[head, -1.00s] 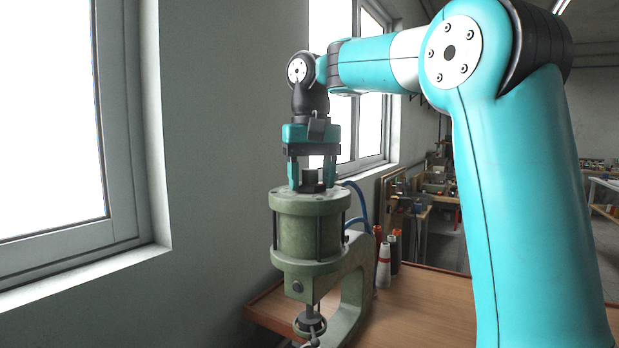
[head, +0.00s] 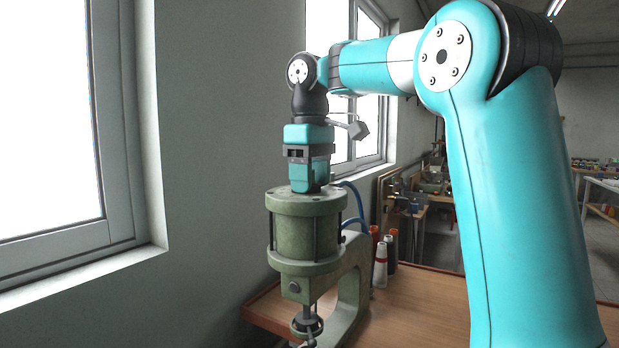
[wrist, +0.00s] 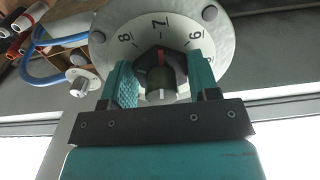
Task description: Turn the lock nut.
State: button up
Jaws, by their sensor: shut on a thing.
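The green pneumatic press (head: 308,240) stands on the wooden bench. Its top carries a round grey dial plate (wrist: 106,27) marked 8, 7 and 6. My gripper (head: 307,187) points straight down onto the press top. In the wrist view my gripper (wrist: 161,64) has one teal finger on each side and is shut on the lock nut. In the head view the finger hides the nut.
Blue air hoses (head: 357,203) run at the press's right side. The wall and window (head: 50,120) are close on the left. The bench top (head: 420,310) is bare at the front right.

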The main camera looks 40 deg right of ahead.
dwell(0.6)
jog(key=o, duration=0.9)
jog(key=shift+r, duration=0.1)
notch_tip(320, 180, up, 17)
jog(key=p, duration=1.7)
jog(key=shift+r, duration=0.1)
